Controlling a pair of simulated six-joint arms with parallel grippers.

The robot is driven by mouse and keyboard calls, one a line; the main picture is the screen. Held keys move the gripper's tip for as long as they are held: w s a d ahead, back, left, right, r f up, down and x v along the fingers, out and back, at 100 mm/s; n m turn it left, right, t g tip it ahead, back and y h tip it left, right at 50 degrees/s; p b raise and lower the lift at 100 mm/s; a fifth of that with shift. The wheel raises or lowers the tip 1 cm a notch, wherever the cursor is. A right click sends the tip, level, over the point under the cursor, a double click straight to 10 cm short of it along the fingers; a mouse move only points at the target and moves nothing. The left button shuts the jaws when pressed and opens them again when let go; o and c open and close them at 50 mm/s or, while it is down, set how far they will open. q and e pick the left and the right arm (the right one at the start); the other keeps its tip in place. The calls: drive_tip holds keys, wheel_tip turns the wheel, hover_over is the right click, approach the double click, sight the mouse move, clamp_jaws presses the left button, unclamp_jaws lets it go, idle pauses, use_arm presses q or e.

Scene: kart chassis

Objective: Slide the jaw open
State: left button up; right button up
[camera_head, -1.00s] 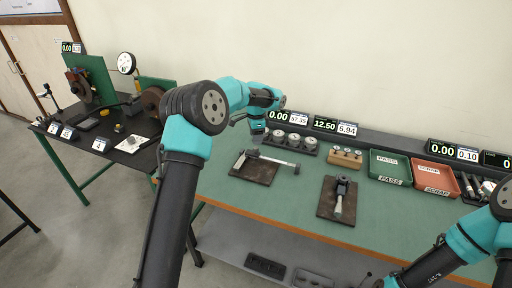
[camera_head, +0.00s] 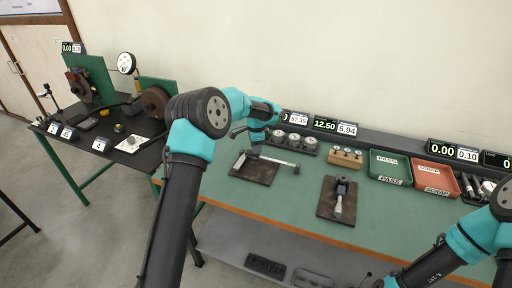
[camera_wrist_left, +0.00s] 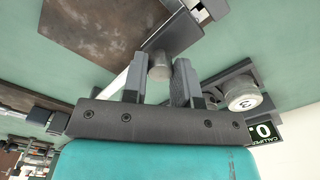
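The caliper (camera_head: 278,161) lies on a brown plate (camera_head: 253,174) on the green bench, its steel beam running left to right. My left gripper (camera_head: 255,148) is low over the caliper's left end, which it partly hides. In the left wrist view, my left gripper (camera_wrist_left: 159,82) is open, with a short grey cylinder (camera_wrist_left: 159,66) showing between its fingers. Bare space shows beside the cylinder, and I cannot tell whether either finger touches it. The brown plate (camera_wrist_left: 100,35) is also in that view. My right gripper is not in view; only its arm shows at the lower right.
Round weights or gauges in a dark rack (camera_head: 296,142) stand close behind the plate. A wooden block (camera_head: 345,157) holds small pieces. A second plate (camera_head: 328,205) bears another tool. Green PASS (camera_head: 390,168) and red SCRAP (camera_head: 435,177) trays stand at right. Clear bench lies between the plates.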

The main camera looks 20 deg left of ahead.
use_arm(q)
clamp_jaws()
drive_tip(key=d, duration=0.9)
drive_tip(key=shift+o, duration=2.4)
unclamp_jaws()
wheel_tip(320, 180, up, 17)
drive_tip(key=shift+r, duration=0.2)
